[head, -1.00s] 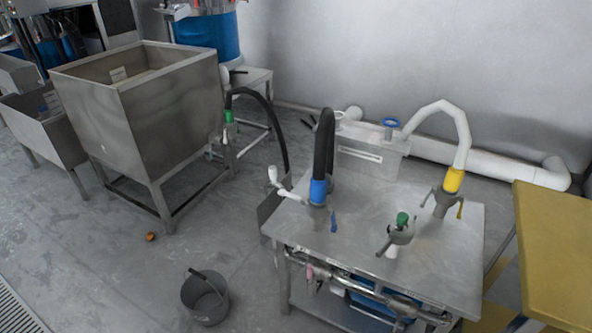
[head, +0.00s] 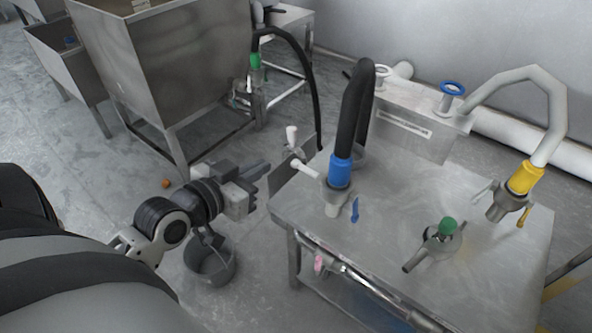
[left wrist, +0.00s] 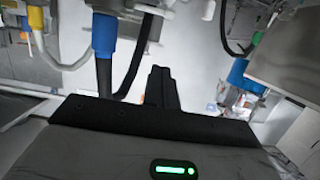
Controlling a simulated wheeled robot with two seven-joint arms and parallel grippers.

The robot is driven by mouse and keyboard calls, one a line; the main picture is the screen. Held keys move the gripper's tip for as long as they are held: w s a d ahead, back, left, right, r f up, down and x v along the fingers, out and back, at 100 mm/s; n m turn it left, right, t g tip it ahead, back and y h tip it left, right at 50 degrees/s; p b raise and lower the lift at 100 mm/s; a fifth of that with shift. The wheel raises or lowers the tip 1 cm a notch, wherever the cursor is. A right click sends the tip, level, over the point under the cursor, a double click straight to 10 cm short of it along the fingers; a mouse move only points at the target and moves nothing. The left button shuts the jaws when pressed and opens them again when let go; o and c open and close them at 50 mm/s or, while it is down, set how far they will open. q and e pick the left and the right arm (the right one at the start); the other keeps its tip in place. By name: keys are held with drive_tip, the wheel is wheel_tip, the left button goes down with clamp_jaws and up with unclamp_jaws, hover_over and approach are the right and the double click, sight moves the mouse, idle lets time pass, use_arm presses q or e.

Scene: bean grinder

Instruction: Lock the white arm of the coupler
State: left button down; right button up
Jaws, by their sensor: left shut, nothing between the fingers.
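The coupler with a blue collar (head: 340,172) stands on the metal table, with a black hose rising from it. Its white arm (head: 306,170) sticks out to the left over the table edge, and a white knob (head: 292,135) stands just behind it. My left gripper (head: 264,172) is shut and empty, left of the white arm and apart from it. In the left wrist view the closed fingers (left wrist: 162,88) show in the middle, with the blue collar (left wrist: 104,35) at upper left. My right gripper is not in view.
The metal table (head: 470,275) also bears a coupler with a yellow collar (head: 526,178) on a white hose and a loose fitting with a green top (head: 447,226). A grey bucket (head: 212,265) stands on the floor below my left arm. A steel hopper (head: 165,70) stands behind.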

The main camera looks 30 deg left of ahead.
use_arm(q)
hover_over(305, 169)
drive_tip(key=s+a, duration=0.2)
drive_tip(key=a, duration=0.1)
wheel_tip(305, 169, down, 2)
drive_tip(key=f+b, duration=0.1)
drive_tip(key=f, duration=0.3)
drive_tip(key=shift+d+b, duration=0.2)
drive_tip(key=shift+b, duration=0.15)
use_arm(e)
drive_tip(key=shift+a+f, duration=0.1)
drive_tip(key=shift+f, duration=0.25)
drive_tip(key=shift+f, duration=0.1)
